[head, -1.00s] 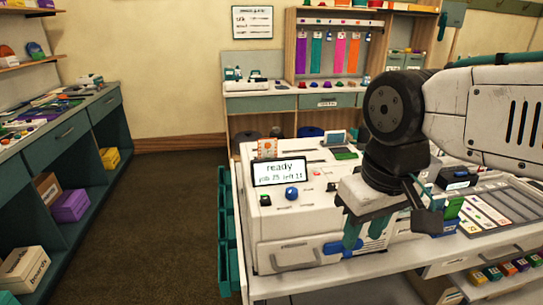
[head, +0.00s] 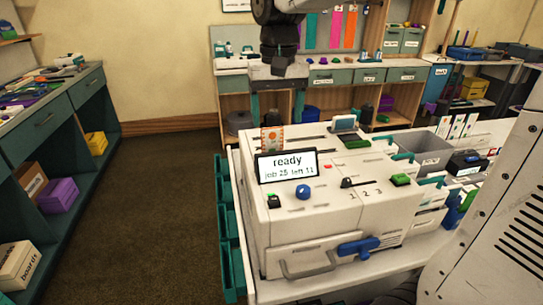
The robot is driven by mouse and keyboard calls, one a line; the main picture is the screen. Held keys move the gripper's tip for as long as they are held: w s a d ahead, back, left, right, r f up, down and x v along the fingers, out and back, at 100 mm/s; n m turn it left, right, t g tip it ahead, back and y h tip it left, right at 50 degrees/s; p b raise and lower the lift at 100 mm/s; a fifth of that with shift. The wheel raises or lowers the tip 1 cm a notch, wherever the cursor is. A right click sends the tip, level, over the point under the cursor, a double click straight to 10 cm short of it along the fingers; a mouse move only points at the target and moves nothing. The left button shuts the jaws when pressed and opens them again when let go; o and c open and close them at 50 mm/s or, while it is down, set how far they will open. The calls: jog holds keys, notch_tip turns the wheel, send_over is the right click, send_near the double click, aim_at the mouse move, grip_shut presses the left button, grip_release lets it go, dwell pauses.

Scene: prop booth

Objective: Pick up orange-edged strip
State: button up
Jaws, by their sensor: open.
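An orange-edged strip (head: 271,138) with a pale patterned face stands upright at the back left of the white machine (head: 310,228). Its lower part is hidden behind the display, which reads "ready" and "job 25 left 11". My gripper (head: 277,106) is open and empty, with its two teal fingers pointing down and spread apart. It appears above the strip in the picture and does not touch it. How far it is from the strip in depth I cannot tell.
The display (head: 287,166) stands just in front of the strip. A small screen device (head: 344,124) is to its right. White cards (head: 457,126) stand by a grey bin (head: 424,150) at the right. Teal trays (head: 232,250) line the machine's left side. The floor at left is clear.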

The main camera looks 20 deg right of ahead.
aim_at(272, 142)
jog(key=shift+w+a+f, duration=0.1)
jog(key=shift+w+f, duration=0.1)
jog(key=shift+w, duration=0.2)
jog(key=shift+w+f, duration=0.1)
jog(key=shift+f, duration=0.25)
jog(key=f, duration=0.6)
jog(key=shift+a+f, duration=0.25)
jog(key=shift+f, duration=0.15)
jog(key=c, duration=0.8)
